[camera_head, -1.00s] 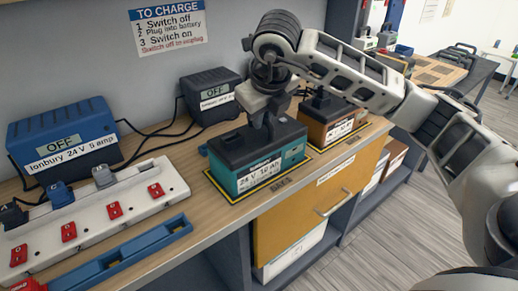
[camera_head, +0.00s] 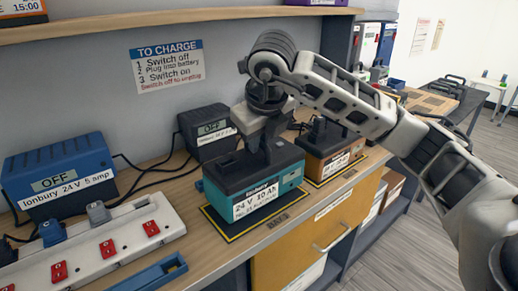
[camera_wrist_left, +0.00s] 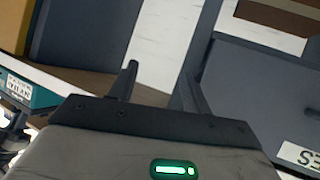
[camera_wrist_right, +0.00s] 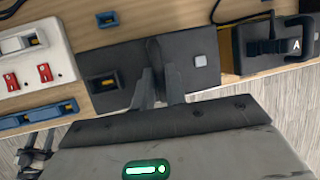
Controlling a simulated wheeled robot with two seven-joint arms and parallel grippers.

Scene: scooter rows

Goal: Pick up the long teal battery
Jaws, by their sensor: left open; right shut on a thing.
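An orange battery (camera_head: 325,152) stands close on the right. Blue (camera_head: 60,178) and black (camera_head: 208,130) chargers with cables stand behind and left. A white switch strip (camera_head: 95,250) lies front left. An upper shelf (camera_head: 200,20) runs along the wall.

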